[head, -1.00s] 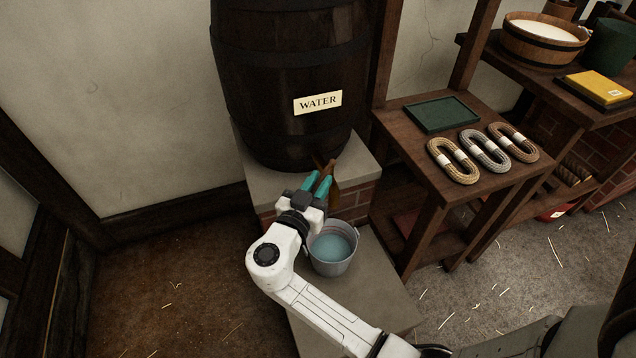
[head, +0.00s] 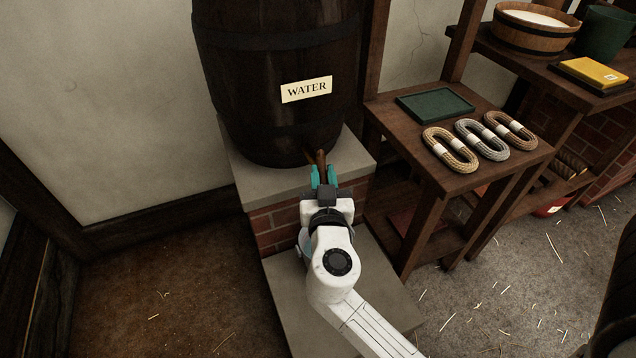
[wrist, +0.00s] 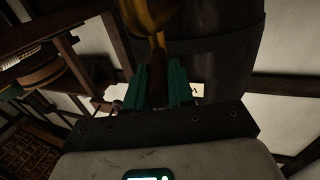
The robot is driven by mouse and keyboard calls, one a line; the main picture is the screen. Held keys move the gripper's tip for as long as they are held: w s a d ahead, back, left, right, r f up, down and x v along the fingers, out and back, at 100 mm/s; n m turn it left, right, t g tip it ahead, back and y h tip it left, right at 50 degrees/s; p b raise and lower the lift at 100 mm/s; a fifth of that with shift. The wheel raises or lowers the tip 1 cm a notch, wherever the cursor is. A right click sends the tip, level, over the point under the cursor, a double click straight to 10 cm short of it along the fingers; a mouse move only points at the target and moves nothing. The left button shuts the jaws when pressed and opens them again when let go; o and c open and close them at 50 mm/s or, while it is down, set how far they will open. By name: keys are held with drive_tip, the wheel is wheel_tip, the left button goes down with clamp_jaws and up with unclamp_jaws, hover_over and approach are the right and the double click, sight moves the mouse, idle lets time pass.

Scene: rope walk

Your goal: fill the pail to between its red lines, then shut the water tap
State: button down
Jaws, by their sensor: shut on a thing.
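The water tap (head: 320,157) sticks out low on the front of the dark water barrel (head: 275,100). My gripper (head: 323,174) has its teal fingers on either side of the tap's handle and is shut on it. In the wrist view, the brown handle (wrist: 157,68) lies between the fingers, with the brass-coloured tap body (wrist: 150,18) beyond. The pail (head: 302,241) is almost wholly hidden behind my arm; only a sliver of its left side shows. Its water level and red lines are hidden, and whether water runs cannot be seen.
The barrel stands on a brick base with a stone top (head: 250,178); a lower stone step (head: 290,305) lies in front. To the right, a wooden table (head: 480,180) holds a green tray (head: 435,104) and three rope coils (head: 482,140). The floor at left is clear.

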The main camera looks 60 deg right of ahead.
drive_tip(key=shift+s+n+t+y, duration=0.15)
drive_tip(key=shift+n+t+y, duration=0.25)
drive_tip(key=shift+t, duration=0.1)
drive_tip(key=shift+d, duration=0.1)
drive_tip(key=c, duration=1.1)
unclamp_jaws()
drive_tip(key=shift+o, duration=0.2)
drive_tip(key=b+v, duration=0.2)
drive_tip(key=v, duration=0.8)
drive_tip(key=shift+s+a, duration=0.25)
drive_tip(key=shift+a, duration=0.05)
